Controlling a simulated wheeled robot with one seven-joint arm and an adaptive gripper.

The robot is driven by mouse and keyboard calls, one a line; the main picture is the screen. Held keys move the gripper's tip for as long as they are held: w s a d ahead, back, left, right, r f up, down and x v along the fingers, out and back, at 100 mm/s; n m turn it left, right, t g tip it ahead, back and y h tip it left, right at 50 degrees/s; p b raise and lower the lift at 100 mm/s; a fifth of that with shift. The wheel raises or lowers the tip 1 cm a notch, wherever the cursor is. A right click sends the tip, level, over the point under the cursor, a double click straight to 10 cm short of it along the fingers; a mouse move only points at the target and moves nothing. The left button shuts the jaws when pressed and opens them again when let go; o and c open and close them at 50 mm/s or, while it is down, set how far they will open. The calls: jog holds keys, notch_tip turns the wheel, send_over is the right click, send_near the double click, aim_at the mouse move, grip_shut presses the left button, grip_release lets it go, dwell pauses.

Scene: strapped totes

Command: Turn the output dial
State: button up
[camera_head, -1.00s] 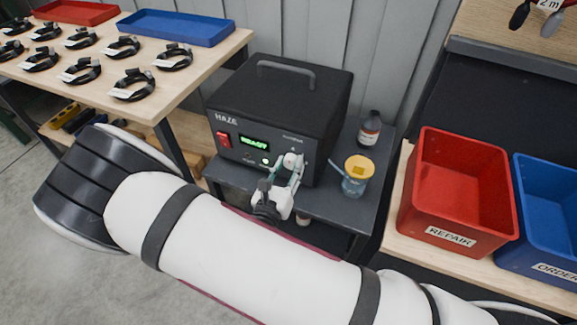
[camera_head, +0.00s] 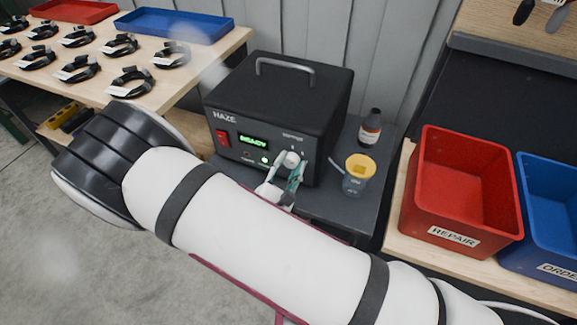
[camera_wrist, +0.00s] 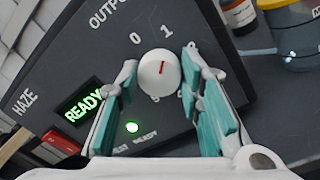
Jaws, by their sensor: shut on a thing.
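The output dial (camera_wrist: 153,82) is a round white knob with a red mark on the front of the black HAZE machine (camera_head: 275,100). In the wrist view the mark points up, about toward the printed 1, with the 0 to its left. My gripper (camera_wrist: 160,66) has its teal-padded fingers on both sides of the dial, shut on it. In the head view my gripper (camera_head: 290,168) is at the lower right of the machine's front, partly hiding the dial. The green display (camera_wrist: 83,107) reads READY, and a green light (camera_wrist: 132,127) glows below it.
The machine stands on a dark table. A bottle (camera_head: 370,130) and a yellow-topped jar (camera_head: 358,176) stand right of it. A red REPAIR bin (camera_head: 455,237) and a blue bin (camera_head: 545,263) are farther right. A wooden table (camera_head: 185,78) with straps is left.

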jog(key=m+b, duration=0.1)
jog(key=m, duration=0.3)
jog(key=shift+f+m+h, duration=0.15)
jog(key=shift+m+h, duration=0.15)
jog(key=shift+m, duration=0.1)
jog(key=shift+m+b, duration=0.9)
jog(key=shift+m, duration=1.1)
jog(key=o, duration=1.2)
jog(key=shift+c, duration=0.2)
jog(key=v, duration=1.2)
jog(key=shift+a, duration=0.15)
